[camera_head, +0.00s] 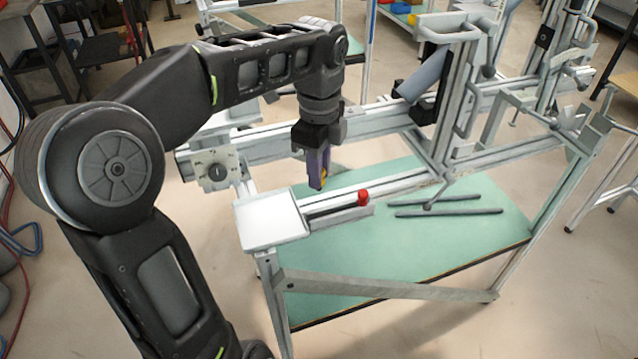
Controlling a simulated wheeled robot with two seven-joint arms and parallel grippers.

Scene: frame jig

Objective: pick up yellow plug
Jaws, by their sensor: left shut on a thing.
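My left gripper (319,182) points straight down over the jig, with purple fingers. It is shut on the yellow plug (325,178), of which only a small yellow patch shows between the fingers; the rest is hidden. A red plug (363,198) stands on the grey rail to the right of the gripper and a little lower in the picture. I cannot tell whether the yellow plug touches anything below it. My right gripper is not in view.
A white plate (270,221) sits at the left end of the rail. The frame jig's metal uprights and clamps (452,100) rise to the right of the gripper. Two dark bars (448,212) lie on the green shelf (400,262), whose front part is clear.

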